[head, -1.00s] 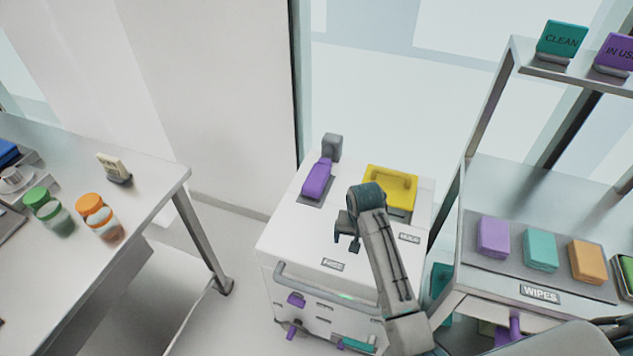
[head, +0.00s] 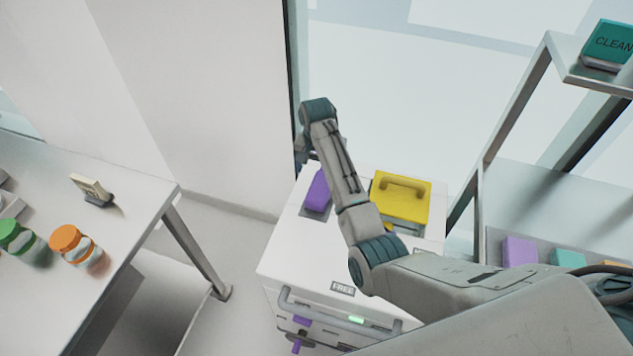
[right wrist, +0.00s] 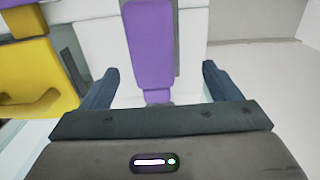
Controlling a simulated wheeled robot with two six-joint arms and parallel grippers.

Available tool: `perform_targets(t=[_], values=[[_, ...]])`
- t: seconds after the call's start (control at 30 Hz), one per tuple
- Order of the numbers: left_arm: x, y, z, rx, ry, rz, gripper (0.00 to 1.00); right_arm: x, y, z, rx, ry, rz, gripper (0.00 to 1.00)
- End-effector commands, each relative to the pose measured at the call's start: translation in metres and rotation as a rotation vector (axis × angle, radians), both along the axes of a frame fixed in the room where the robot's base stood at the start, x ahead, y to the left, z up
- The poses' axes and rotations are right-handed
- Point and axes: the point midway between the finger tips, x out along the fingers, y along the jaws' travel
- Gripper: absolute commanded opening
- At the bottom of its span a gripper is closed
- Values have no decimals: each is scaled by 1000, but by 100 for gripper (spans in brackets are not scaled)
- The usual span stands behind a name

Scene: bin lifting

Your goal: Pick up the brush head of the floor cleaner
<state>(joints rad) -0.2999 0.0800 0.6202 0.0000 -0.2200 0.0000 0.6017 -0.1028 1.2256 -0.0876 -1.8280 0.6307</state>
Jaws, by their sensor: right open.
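A purple block-like piece (head: 318,190) lies on a dark pad on top of the white cart (head: 285,258); I take it to be the brush head, though no bristles show. My right gripper (head: 304,155) is above its far end, and my arm hides part of it. In the right wrist view, the purple piece (right wrist: 151,45) runs down between the two open fingers (right wrist: 160,70), with space on both sides. No contact shows. My left gripper is not in view.
A yellow block with a handle (head: 402,196) is on the cart right of my arm. A rack (head: 512,100) with coloured wipes stands at the right. A table (head: 120,195) with jars is at the left. A wall and glass are behind the cart.

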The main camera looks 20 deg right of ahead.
Motion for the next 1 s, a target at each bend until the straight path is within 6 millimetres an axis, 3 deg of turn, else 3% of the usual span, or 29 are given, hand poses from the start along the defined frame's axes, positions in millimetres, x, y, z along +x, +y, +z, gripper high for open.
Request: perform_targets(t=[0.2,0.47,0.7,1.0], values=[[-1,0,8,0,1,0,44,-2,-1,-34,0,5,0,84],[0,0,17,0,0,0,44,-3,-5,-54,-1,4,0,84],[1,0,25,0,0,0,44,-4,-9,-89,-1,3,1,84],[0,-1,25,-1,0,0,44,-4,-9,-96,0,0,0,84]])
